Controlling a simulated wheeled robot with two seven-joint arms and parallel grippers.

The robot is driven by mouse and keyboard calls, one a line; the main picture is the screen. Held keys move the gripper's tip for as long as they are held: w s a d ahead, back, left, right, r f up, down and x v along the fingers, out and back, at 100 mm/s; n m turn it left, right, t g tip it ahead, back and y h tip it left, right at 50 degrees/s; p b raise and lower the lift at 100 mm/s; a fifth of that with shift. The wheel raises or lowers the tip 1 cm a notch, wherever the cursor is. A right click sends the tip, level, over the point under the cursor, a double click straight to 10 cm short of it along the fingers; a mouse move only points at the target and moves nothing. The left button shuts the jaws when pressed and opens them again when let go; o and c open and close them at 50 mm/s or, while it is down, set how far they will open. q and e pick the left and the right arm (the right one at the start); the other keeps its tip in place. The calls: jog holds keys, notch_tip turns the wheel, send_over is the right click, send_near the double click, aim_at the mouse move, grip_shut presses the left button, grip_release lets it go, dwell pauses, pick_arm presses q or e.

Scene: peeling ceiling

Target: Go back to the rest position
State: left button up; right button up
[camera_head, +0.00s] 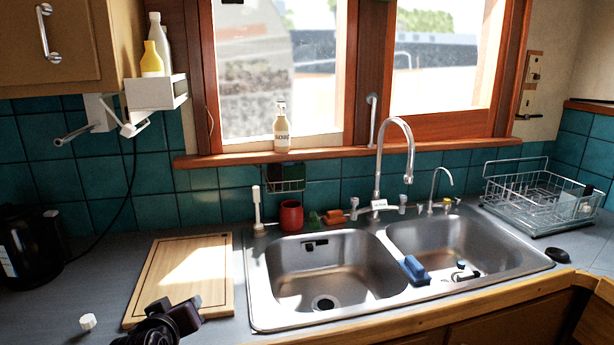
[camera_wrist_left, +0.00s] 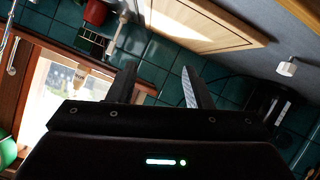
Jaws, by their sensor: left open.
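That view is turned over, with the cutting board (camera_wrist_left: 205,25) at the top. My right gripper is in neither view.
A small white piece (camera_head: 88,322) lies left of the board. A black kettle (camera_head: 25,248) stands at the far left. Right of the board are a double sink (camera_head: 250,290), red cup (camera_head: 291,215), blue sponge (camera_head: 416,270) and dish rack (camera_head: 530,190).

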pick_arm(q)
jog(key=s+d+f+m+g+h, duration=0.1)
jog(key=s+d+f+m+g, duration=0.15)
jog(key=s+f, duration=0.5)
jog(key=s+d+f+m+g, duration=0.1)
jog(key=s+f+m+g, duration=0.25)
jog(key=s, duration=0.65)
jog(key=s+d+f+m+g+h, duration=0.1)
jog(key=s+d+f+m+g, duration=0.1)
jog(key=s+f+g, duration=0.35)
jog(key=s+f, duration=0.3)
jog(key=f, duration=1.2)
jog(key=s+f, duration=0.2)
jog(key=f, duration=1.3)
jog(key=s+a+f, duration=0.2)
jog(key=s+f, duration=0.6)
jog(key=s, duration=0.1)
jog(key=s+a+f, duration=0.2)
jog(key=s+f, duration=0.7)
jog(key=s, duration=0.1)
jog(key=shift+f+y, duration=0.2)
jog(key=shift+y, duration=0.1)
jog(key=shift+g, duration=0.25)
